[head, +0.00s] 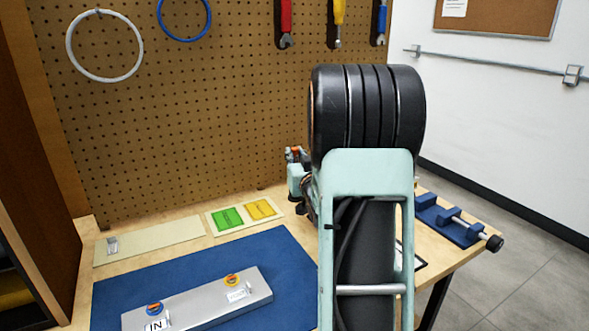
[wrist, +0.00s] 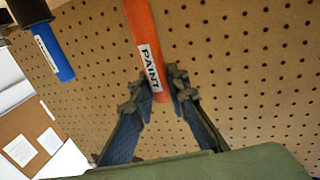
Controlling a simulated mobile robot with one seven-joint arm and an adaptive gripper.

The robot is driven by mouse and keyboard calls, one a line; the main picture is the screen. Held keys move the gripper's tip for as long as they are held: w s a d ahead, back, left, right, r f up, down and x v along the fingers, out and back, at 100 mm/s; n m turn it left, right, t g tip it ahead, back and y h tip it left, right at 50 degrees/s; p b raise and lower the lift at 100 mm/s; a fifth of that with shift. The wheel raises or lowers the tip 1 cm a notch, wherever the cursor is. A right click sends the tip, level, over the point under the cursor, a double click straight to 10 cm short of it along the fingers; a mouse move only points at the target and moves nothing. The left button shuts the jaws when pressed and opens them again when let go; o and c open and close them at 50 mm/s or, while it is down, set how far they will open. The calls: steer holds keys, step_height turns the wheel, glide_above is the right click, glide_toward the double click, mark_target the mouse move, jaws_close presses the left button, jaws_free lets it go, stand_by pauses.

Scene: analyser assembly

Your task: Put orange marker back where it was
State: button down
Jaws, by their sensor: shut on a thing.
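The orange marker (wrist: 140,30) has a white label reading PAINT and shows in the wrist view, running from the top edge down between my fingers. My gripper (wrist: 166,84) is shut on it near its lower end. The pegboard (wrist: 240,60) is behind it. The marker's upper end is out of the frame. In the head view my arm stands in front and hides the gripper and the marker.
A blue marker (wrist: 58,62) shows at the left of the wrist view, its top in a dark holder (wrist: 28,10). In the head view, a blue mat (head: 215,262) with a grey block (head: 205,300), coloured cards (head: 228,218) and a blue fixture (head: 445,222) lie on the bench.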

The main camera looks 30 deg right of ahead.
steer(key=shift+w+d+f, duration=0.15)
steer(key=shift+f, duration=0.25)
steer(key=shift+w+d+f+b, duration=0.1)
steer(key=shift+f+b, duration=0.4)
steer(key=shift+f, duration=1.05)
steer(key=shift+f, duration=0.2)
steer(key=c, duration=1.9)
jaws_free()
steer(key=shift+r, duration=0.15)
steer(key=shift+r, duration=0.15)
steer(key=p+v, duration=0.1)
steer(key=v, duration=1.1)
